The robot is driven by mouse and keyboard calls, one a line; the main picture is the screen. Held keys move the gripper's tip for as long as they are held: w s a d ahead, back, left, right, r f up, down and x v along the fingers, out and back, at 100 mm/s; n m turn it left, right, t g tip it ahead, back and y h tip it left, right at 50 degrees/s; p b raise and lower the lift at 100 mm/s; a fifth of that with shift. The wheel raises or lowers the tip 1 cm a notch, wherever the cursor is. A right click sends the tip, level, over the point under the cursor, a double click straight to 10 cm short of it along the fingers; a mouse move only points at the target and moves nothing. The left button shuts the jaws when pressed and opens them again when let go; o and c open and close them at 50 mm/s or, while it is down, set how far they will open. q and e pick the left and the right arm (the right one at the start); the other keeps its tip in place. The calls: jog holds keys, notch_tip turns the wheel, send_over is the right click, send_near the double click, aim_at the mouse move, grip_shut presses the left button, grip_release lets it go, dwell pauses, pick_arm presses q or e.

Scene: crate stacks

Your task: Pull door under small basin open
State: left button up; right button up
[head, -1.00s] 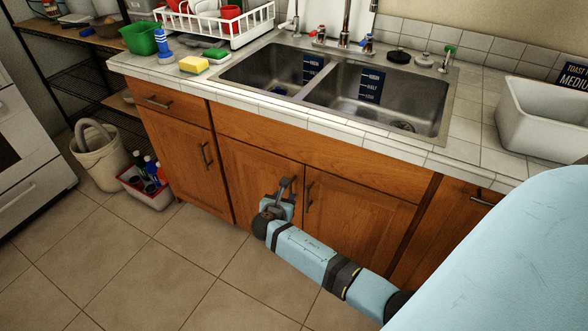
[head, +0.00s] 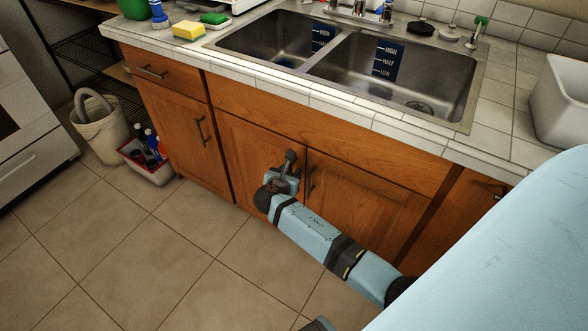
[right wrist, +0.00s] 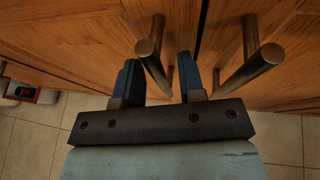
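The small basin (head: 262,48) is the left one of the steel sink. The wooden door under it (head: 246,150) looks shut. My right gripper (head: 285,172) is at this door's upper right corner and hides its handle in the head view. In the right wrist view the door's bar handle (right wrist: 150,52) stands between the two blue fingers of the right gripper (right wrist: 158,64). The fingers are apart, with a gap visible on both sides of the bar.
The right sink door's handle (head: 310,180) stands close to the right of my gripper; it also shows in the wrist view (right wrist: 262,58). A bucket (head: 101,133) and a bin of bottles (head: 146,163) stand at the left. The tiled floor (head: 175,250) before the cabinets is clear.

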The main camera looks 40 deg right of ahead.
jog(key=shift+w+d+f, duration=0.1)
jog(key=shift+w+d, duration=0.05)
grip_shut()
dwell(0.4)
